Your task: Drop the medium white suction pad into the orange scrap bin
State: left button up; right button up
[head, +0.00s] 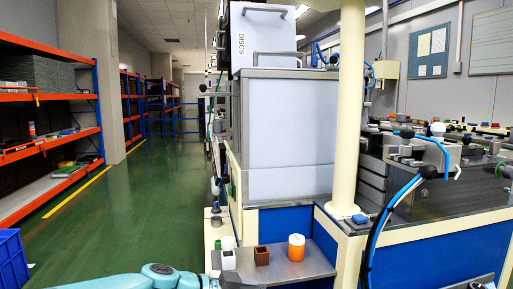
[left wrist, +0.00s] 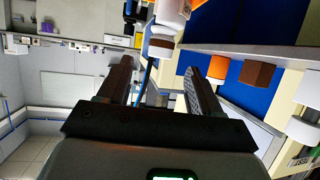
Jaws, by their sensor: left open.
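An orange cylinder (head: 296,252) with a white top stands on the low metal shelf in the head view; I cannot tell whether it is the scrap bin. An orange piece also shows in the left wrist view (left wrist: 220,69). My left gripper (head: 238,281) is at the bottom of the head view, in front of the shelf. In the left wrist view its fingers (left wrist: 161,85) are apart with nothing held between them. A white cylindrical thing (left wrist: 170,18) with a brownish end is beyond the fingertips. I cannot pick out the medium white suction pad with certainty. My right gripper is out of view.
A cream post (head: 349,110) rises to the right. A workbench (head: 440,205) with small parts is farther right. Green floor is open at left.

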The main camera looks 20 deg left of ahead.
pick_arm(q)
jog(key=p+v, duration=0.1)
jog(key=v, duration=1.1)
